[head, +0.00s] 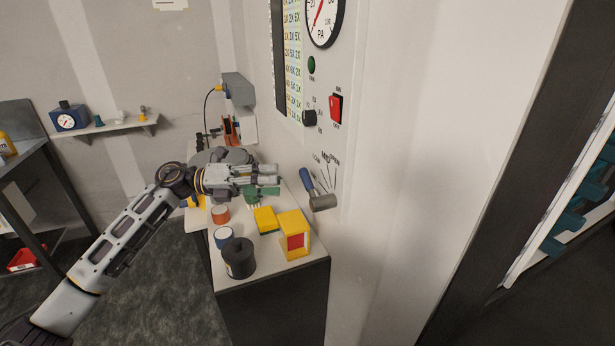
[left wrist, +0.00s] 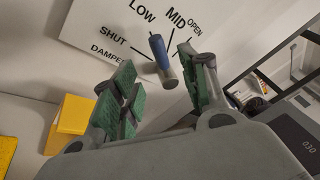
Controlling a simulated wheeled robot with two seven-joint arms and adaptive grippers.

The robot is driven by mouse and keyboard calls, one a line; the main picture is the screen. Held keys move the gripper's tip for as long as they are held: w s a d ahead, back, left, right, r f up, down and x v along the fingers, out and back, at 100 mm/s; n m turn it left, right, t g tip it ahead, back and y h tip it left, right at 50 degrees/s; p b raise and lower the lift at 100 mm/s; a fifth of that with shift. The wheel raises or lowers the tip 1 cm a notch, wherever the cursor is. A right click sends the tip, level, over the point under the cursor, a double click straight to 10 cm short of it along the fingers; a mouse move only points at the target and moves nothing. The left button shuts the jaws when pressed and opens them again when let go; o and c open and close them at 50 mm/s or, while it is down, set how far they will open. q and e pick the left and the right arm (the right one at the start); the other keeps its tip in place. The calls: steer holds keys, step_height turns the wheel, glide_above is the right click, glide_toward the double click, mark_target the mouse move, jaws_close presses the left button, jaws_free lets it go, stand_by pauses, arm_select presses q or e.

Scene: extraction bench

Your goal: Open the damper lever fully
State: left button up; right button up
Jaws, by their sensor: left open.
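The damper lever (head: 307,181) has a blue handle on a grey hub and is mounted on the pale wall panel. In the head view its handle leans up and left from the hub. In the left wrist view the lever (left wrist: 159,55) shows beyond and between my fingers, pointing near the LOW mark; its exact setting is unclear. The dial (left wrist: 130,35) is marked SHUT, LOW, MID and OPEN. My left gripper (head: 278,179) is open, with green finger pads, to the left of the lever. Contact with it is not visible. My right gripper is out of view.
Below my left gripper, a bench holds a black jar (head: 239,258), a yellow box (head: 292,236), a yellow block (head: 265,220) and small round containers. A red switch (head: 336,108) and a gauge (head: 324,18) are higher on the panel. The wall right of the lever is clear.

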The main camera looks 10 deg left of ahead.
mark_target(302, 179)
arm_select(q)
steer(key=p+x, duration=0.3)
steer(key=x, duration=0.5)
steer(key=shift+r, duration=0.1)
steer(key=shift+w+d, duration=0.1)
steer(key=shift+d, duration=0.55)
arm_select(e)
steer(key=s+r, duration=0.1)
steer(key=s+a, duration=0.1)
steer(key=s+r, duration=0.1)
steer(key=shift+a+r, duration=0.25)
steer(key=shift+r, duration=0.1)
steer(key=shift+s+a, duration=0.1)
arm_select(q)
steer(key=shift+c, duration=0.5)
jaws_close()
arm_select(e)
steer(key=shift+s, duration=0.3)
